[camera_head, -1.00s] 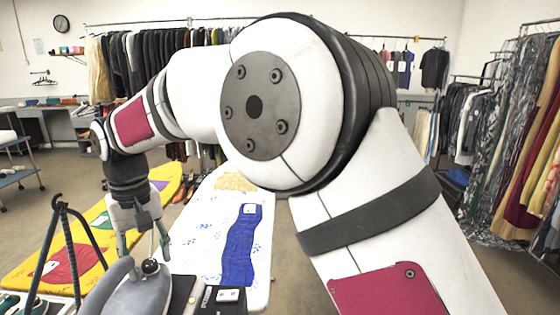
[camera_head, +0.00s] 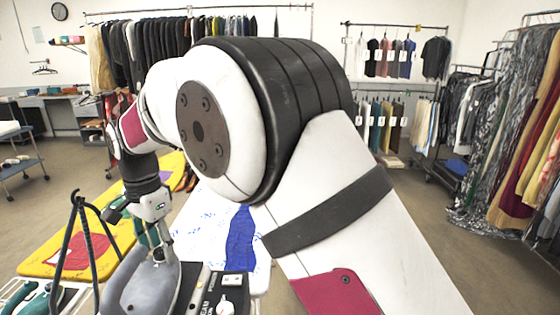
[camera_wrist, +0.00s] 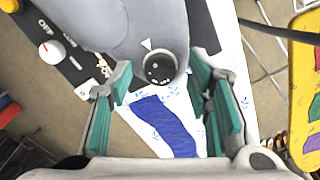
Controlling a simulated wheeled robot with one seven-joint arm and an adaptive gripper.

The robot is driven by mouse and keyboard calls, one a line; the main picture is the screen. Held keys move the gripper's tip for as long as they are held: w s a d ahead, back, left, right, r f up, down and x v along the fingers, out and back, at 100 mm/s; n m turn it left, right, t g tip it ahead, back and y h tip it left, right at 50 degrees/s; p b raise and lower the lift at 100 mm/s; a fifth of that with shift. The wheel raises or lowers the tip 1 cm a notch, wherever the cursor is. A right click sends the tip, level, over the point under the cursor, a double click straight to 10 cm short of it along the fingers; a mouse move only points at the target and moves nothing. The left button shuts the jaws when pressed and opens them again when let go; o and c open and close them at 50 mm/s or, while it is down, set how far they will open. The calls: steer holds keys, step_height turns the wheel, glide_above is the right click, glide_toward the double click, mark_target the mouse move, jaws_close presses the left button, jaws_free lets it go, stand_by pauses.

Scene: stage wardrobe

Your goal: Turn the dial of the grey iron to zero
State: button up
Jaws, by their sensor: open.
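The grey iron (camera_head: 140,290) stands at the bottom left of the head view. In the wrist view its grey body (camera_wrist: 115,25) fills the top, with a round black dial (camera_wrist: 158,68) near its end. A white triangle mark is on the body just above the dial. The small marks on the dial are too fine to read. My gripper (camera_wrist: 159,66) is open, with one teal-padded finger on each side of the dial and a gap to both. In the head view my gripper (camera_head: 156,247) is over the iron, and the dial is hidden.
A black unit with a white knob (camera_head: 225,307) stands right of the iron. A dark tripod-like frame (camera_head: 80,230) stands left. A white board (camera_head: 195,212) bears a blue garment (camera_head: 240,245); a yellow board (camera_head: 38,262) bears a red one. Clothes racks line the back and right.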

mark_target(160, 251)
steer(key=m, duration=0.4)
steer(key=shift+m+p, duration=0.3)
steer(key=m, duration=0.5)
steer(key=shift+m, duration=0.3)
step_height(160, 251, up, 14)
steer(key=b, duration=0.2)
steer(key=s+d+r+n+t, duration=0.1)
steer(key=d+r+n, duration=0.1)
steer(key=d, duration=1)
steer(key=s+d+r+n+t+y, duration=0.1)
steer(key=d+n, duration=0.4)
steer(key=d, duration=0.8)
steer(key=shift+s+d+r+b, duration=0.25)
steer(key=shift+s+r, duration=0.4)
steer(key=shift+r, duration=0.5)
